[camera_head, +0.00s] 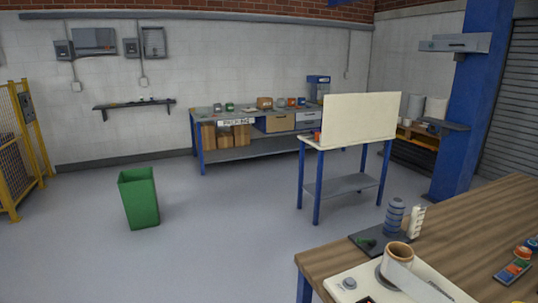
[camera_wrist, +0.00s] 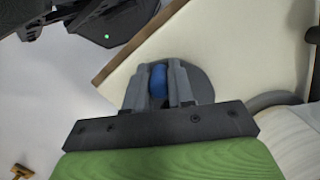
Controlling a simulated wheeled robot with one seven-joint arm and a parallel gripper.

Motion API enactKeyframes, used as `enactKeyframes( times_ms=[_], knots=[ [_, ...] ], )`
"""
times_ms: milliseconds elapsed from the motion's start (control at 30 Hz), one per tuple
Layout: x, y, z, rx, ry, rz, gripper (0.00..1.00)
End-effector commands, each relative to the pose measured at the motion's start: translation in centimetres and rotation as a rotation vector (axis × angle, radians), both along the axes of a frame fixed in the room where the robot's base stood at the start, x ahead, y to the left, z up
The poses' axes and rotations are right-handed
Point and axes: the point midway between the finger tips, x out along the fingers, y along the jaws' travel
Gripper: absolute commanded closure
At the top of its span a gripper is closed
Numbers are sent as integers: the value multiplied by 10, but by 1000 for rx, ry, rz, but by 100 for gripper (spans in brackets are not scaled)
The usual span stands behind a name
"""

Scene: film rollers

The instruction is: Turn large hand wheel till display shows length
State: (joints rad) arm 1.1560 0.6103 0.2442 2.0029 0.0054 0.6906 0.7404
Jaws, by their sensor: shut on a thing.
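In the wrist view, my gripper (camera_wrist: 158,72) has its two grey fingers closed on a blue knob (camera_wrist: 158,81). The knob sits over a round grey disc, which looks like the hand wheel (camera_wrist: 205,82), on a cream panel. The fingers hide much of the disc. In the head view, the cream machine (camera_head: 436,281) stands at the table's near edge with a brown-cored roll (camera_head: 397,254) and a marked white strip (camera_head: 415,279) on it. My gripper does not show in that view. No readable display figures show in either view.
The wooden table (camera_head: 460,235) holds a dark stand with a blue ringed stack (camera_head: 394,216) and a white stack (camera_head: 417,220). Small coloured items (camera_head: 513,271) lie at the right. A green bin (camera_head: 139,198) stands on open floor.

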Motion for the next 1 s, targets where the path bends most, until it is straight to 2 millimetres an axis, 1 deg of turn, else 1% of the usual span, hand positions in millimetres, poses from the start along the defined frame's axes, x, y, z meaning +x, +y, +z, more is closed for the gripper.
enactKeyframes(
  times_ms=[367,633,900,1000],
  knots=[
    [-1,0,0,0,0,-1,92],
    [-23,-4,0,0,5,-6,91],
    [-22,-4,0,0,1,-1,92],
    [-25,-6,0,0,0,-1,92]
  ],
)
